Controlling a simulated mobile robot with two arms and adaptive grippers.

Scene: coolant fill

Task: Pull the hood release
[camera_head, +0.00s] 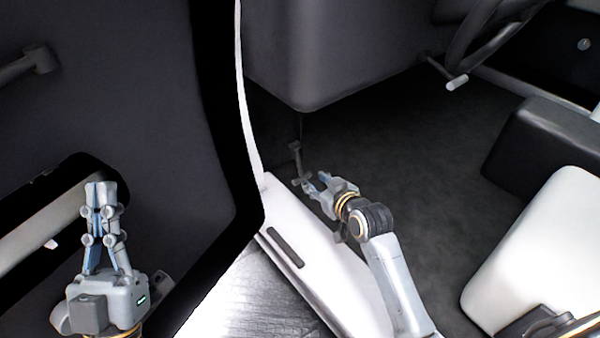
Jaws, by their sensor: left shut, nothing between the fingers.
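The hood release looks to be the small dark grey lever (297,160) low under the dashboard's left end, by the door sill. My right gripper (316,181) is just to the right of its lower end, with its fingers apart and pointing up and left toward it. I cannot tell whether a fingertip touches the lever. My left gripper (101,187) points upward in front of the open door's inner side. Its fingers are together and hold nothing.
The open door (130,80) fills the left side. The white sill (325,275) runs below my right arm. The dashboard underside (320,60) overhangs the lever. A pedal-like bar (457,82) and a white seat (545,250) are to the right. The dark floor between is clear.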

